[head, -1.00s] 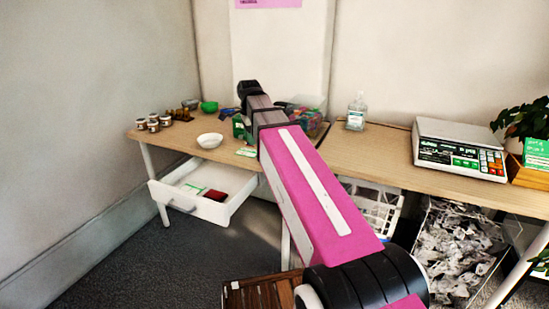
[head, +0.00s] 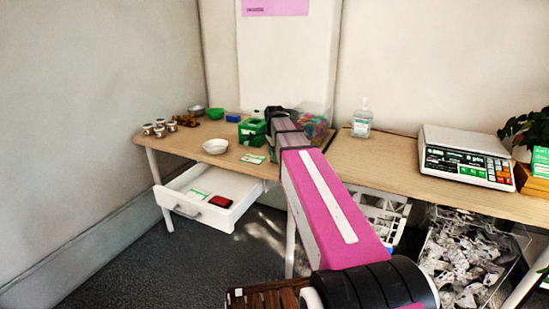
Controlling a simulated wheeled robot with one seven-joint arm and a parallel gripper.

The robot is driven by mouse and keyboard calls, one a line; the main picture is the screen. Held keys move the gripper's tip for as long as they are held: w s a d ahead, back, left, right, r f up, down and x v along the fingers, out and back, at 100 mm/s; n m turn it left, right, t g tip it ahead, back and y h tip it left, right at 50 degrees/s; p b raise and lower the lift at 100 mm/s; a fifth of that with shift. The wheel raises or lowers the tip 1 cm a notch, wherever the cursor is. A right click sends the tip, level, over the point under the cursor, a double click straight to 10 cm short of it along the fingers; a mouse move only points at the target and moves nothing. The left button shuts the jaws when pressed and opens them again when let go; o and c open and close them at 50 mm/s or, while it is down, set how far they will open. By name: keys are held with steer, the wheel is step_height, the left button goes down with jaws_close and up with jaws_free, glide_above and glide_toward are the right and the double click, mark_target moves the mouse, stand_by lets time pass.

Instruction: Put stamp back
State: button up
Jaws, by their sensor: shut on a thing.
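My gripper (head: 276,112) is the dark end of my arm, over the back part of the left table, near the green box. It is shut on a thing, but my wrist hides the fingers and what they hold. I cannot make out a stamp anywhere. The open white drawer (head: 240,205) under the left table holds a dark red pad (head: 220,201) and a green and white card (head: 198,195). My gripper is beyond the drawer and above it.
On the left table (head: 185,140) are a white bowl (head: 215,146), a green box (head: 252,131), a green bowl (head: 216,113), a blue block (head: 233,118) and several jars (head: 155,130). A sanitizer bottle (head: 361,120) and a scale (head: 468,155) stand to the right.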

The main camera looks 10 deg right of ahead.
steer(key=shift+f, duration=0.55)
steer(key=shift+f, duration=0.1)
steer(key=o, duration=0.8)
steer(key=shift+c, duration=0.2)
step_height(320, 180, up, 12)
steer(key=shift+r, duration=0.1)
